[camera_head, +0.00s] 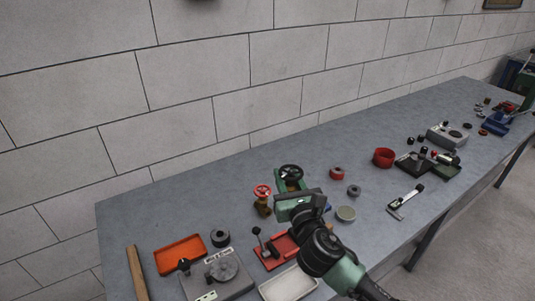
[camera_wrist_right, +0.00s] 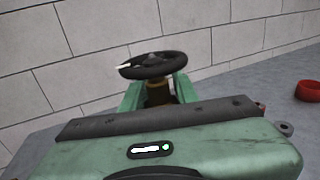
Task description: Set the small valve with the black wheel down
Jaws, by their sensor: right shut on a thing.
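The small valve with the black wheel (camera_head: 291,171) is in my right gripper (camera_head: 288,183), over the middle of the bench. In the right wrist view its black wheel (camera_wrist_right: 153,65) is upright above the green fingers. The fingers (camera_wrist_right: 158,93) are shut around the brass body below the wheel. The valve's base is hidden behind the gripper, so I cannot tell whether it touches the bench. My left gripper is not in view.
A brass valve with a red wheel (camera_head: 262,191) stands just left of my right gripper. A red ring (camera_head: 337,173), a grey ring (camera_head: 354,190) and a pale round dish (camera_head: 346,213) lie to the right. An orange tray (camera_head: 181,254) is at the left. Bare bench (camera_head: 210,205) lies behind it.

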